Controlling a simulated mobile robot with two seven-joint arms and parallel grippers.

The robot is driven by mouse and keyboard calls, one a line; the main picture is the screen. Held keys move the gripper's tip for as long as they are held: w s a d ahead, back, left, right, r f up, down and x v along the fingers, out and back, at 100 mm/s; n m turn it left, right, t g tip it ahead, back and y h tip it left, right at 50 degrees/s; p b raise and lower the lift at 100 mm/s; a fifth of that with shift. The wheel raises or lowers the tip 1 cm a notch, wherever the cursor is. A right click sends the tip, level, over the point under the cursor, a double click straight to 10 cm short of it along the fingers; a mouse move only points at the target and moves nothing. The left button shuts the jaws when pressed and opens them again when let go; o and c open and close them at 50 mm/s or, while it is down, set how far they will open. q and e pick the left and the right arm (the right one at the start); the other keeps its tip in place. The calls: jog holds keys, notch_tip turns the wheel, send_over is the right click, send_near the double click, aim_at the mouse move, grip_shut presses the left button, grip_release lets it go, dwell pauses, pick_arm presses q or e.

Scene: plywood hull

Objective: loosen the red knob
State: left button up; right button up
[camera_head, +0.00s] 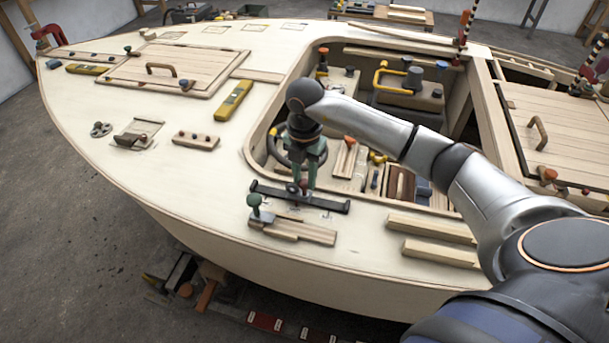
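My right gripper (304,182) reaches in from the right and points down at the near side deck. Its green fingers are just above or around a small dark reddish knob on a black bar (328,204). The fingers hide part of this knob, and I cannot tell whether they touch it or how far apart they are. Other orange-red knobs show: one on a wooden piece (350,140) in the cockpit, one at the cockpit's far left (323,51), and one beside the right hatch (549,174). My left gripper is not in view.
Two wooden strips (432,229) lie to the right. The cockpit rim (262,125) and steering wheel are close behind the gripper. The foredeck (90,110) has open room between fittings.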

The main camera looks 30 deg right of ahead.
grip_shut()
